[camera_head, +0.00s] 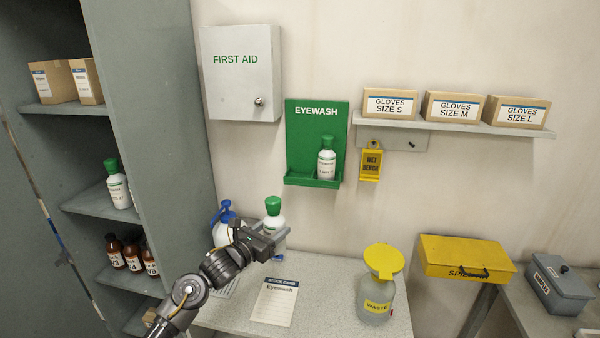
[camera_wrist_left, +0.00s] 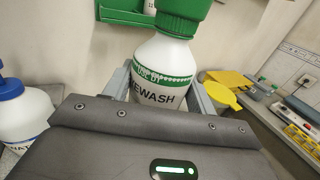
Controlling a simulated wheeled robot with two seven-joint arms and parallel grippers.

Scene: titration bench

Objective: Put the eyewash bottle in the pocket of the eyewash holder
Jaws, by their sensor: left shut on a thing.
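The eyewash bottle (camera_head: 274,214) is white with a green cap. My left gripper (camera_head: 283,237) is shut on it and holds it upright over the back of the bench. In the left wrist view the bottle (camera_wrist_left: 163,70) stands between the two fingers. The green eyewash holder (camera_head: 305,142) is on the wall, above and beyond the gripper. One white bottle with a green cap (camera_head: 326,160) stands in the right part of its pocket. The left part of the pocket looks empty. The holder's lower edge (camera_wrist_left: 130,14) shows in the left wrist view. My right gripper is not in view.
A blue-topped wash bottle (camera_head: 223,226) stands left of the gripper. A stock card (camera_head: 275,301) lies on the bench (camera_head: 335,310). A yellow-lidded waste jar (camera_head: 377,300) stands at right. A yellow tag (camera_head: 371,163) hangs below the glove shelf (camera_head: 460,126), right of the holder.

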